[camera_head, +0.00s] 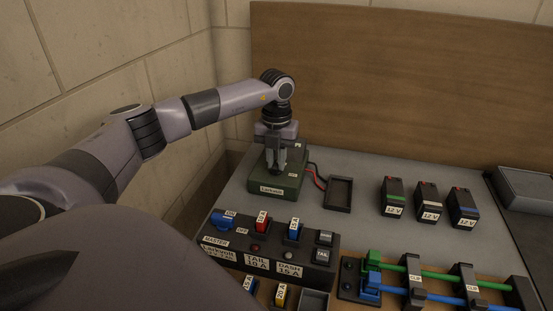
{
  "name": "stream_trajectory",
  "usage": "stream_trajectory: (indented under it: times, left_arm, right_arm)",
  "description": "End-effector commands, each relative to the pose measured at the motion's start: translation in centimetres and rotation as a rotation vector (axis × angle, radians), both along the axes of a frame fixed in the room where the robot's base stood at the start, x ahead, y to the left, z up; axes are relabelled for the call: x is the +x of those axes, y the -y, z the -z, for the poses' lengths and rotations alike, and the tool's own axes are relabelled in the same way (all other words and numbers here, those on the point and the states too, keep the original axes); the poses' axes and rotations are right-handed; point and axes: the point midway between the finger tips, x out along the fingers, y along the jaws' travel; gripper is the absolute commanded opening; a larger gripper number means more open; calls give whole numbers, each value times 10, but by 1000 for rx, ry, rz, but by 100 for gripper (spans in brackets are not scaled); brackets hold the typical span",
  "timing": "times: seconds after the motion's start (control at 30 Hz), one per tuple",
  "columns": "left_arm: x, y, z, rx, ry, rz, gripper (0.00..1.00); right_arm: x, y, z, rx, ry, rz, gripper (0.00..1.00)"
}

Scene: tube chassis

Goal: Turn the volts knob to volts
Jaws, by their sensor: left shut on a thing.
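A green meter box (290,187) with a white label on its front stands at the back left of the grey bench. My left gripper (274,166) reaches down from above onto the top of this box, pointing downward. Its fingers are shut on the volts knob, which they and the gripper body hide. The knob's pointer and its setting marks cannot be read. Red and black leads (317,177) come out of the box's right side. My right gripper is out of view.
A small dark empty tray (339,194) lies right of the box. Three 12 V batteries (428,201) stand farther right. In front is a switch panel (268,249) with coloured fuses. Green and blue cables run through clips (411,273) at front right. A wooden board stands behind.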

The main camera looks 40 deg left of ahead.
Motion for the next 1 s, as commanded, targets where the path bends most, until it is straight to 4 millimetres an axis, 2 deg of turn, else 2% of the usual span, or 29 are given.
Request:
stream_trajectory:
  times: [0.03, 0.1, 0.47, 0.8, 1.0]
  left_arm:
    - [1, -1, -1, 1, 3, -5, 23]
    - [0, -1, -1, 1, 3, -4, 43]
    - [1, 0, -5, 0, 4, -1, 43]
    - [1, 0, -57, 0, 6, -2, 43]
    - [0, -1, -72, 0, 2, -3, 43]
  right_arm:
    - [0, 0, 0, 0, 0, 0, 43]
    - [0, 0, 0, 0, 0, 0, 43]
    - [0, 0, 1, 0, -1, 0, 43]
    - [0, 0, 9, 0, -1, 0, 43]
    - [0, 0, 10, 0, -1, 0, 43]
